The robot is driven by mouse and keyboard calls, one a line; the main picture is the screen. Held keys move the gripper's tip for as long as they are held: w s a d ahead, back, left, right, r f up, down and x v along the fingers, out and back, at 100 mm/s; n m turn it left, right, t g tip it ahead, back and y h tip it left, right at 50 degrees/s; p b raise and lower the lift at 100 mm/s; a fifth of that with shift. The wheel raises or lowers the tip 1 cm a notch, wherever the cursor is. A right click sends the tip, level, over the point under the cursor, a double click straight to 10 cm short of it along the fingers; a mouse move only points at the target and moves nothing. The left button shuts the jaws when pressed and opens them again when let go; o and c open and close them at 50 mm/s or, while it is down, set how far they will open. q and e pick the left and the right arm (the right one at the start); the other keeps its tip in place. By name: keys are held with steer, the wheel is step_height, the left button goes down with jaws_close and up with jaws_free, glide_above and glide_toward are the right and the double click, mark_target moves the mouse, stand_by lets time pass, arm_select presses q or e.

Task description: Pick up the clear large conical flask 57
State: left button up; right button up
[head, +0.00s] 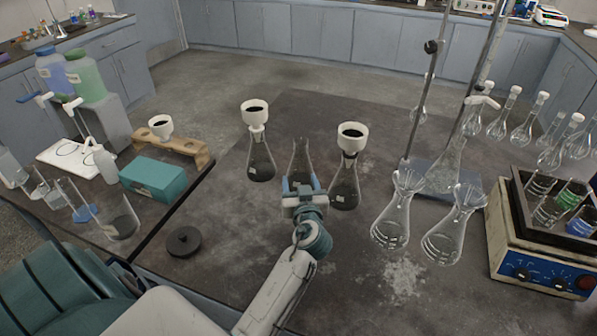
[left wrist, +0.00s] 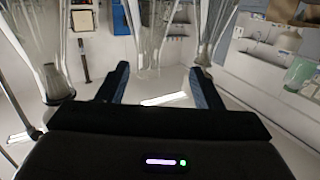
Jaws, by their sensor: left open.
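A clear conical flask (head: 302,158) stands on the dark bench between two flasks with white funnels; no number is readable on it. My left gripper (head: 299,186) is open, low at the near side of this flask, and hides its base in the head view. In the left wrist view the clear flask (left wrist: 155,40) appears in line with the gap between the open fingers (left wrist: 158,85). I cannot tell whether the fingers touch it. Two other clear large flasks, one (head: 392,222) and another (head: 452,232), stand to the right. My right gripper is not in view.
The left funnel flask (head: 260,160) and the right funnel flask (head: 346,185) stand close on either side. A metal stand (head: 425,100), a hotplate with a bath (head: 535,265), a teal box (head: 152,180) and a black disc (head: 183,241) are around. The far bench middle is clear.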

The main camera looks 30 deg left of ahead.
mark_target(302, 152)
arm_select(q)
steer(key=shift+t, duration=0.4)
steer(key=w, duration=0.1)
steer(key=w+a+r+p, duration=0.1)
steer(key=w, duration=0.1)
steer(key=w+a+r, duration=0.1)
steer(key=shift+w, duration=0.35)
steer(key=shift+p+x, duration=0.5)
steer(key=shift+x, duration=0.45)
steer(key=shift+w+a+f, duration=0.25)
steer(key=w+a+p, duration=0.1)
steer(key=w+p, duration=0.1)
steer(key=shift+w+a+r+p, duration=0.1)
steer(key=shift+a+r+p, duration=0.25)
steer(key=shift+a+p, duration=0.05)
steer(key=shift+w+a+f, duration=0.25)
steer(key=shift+w+a, duration=0.35)
steer(key=shift+w, duration=0.1)
steer(key=shift+w+a+f, duration=0.1)
steer(key=shift+f, duration=0.05)
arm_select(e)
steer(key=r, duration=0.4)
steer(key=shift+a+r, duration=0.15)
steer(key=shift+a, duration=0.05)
